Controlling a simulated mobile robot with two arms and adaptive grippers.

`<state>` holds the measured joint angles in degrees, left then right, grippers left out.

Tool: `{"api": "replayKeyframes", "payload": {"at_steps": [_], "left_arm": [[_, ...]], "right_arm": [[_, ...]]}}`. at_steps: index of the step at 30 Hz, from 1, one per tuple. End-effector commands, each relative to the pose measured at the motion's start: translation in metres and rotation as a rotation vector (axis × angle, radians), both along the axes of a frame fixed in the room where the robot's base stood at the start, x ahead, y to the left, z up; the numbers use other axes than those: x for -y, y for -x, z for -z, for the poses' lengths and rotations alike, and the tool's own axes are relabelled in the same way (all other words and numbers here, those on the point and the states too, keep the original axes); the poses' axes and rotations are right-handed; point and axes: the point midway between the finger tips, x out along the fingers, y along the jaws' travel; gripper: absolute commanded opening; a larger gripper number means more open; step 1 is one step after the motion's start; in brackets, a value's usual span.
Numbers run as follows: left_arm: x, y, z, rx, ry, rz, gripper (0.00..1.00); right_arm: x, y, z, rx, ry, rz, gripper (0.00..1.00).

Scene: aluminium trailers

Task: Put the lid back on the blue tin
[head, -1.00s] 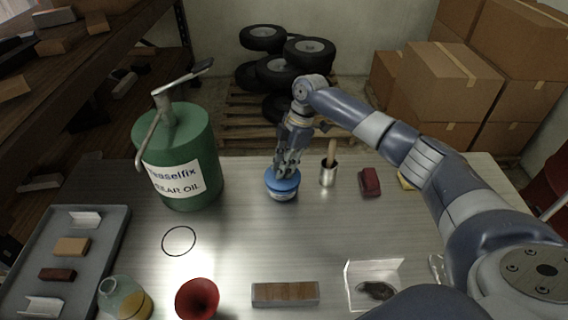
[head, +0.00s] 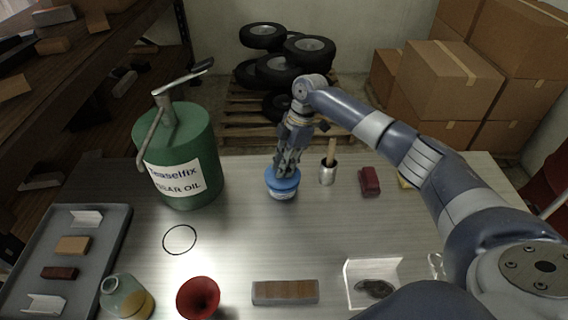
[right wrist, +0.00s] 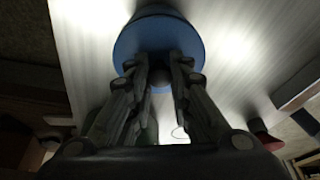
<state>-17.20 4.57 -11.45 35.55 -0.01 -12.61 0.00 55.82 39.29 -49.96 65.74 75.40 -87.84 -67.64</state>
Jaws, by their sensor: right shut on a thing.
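The blue tin (head: 282,195) stands upright on the table, with a pale label on its side. Its blue lid (head: 272,179) sits at the top of the tin; I cannot tell whether it is fully seated. My right gripper (head: 285,173) points down onto the lid from above. In the right wrist view the fingers (right wrist: 160,84) are shut on a small dark knob at the middle of the round blue lid (right wrist: 133,46). My left gripper is not in view.
A green gear oil can (head: 190,140) with a pump stands left of the tin. A metal cup (head: 328,176) with a wooden handle and a dark red block (head: 369,182) are close on the right. A black ring (head: 180,240), red funnel (head: 198,297) and grey tray (head: 105,250) lie nearer.

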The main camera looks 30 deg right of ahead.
Motion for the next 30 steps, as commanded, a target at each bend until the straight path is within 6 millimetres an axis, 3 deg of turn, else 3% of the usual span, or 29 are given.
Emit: {"api": "replayKeyframes", "payload": {"at_steps": [30], "left_arm": [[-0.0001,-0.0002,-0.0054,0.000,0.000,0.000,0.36]], "right_arm": [[0.0000,0.0000,0.0001,0.000,-0.001,0.000,0.00]]}}
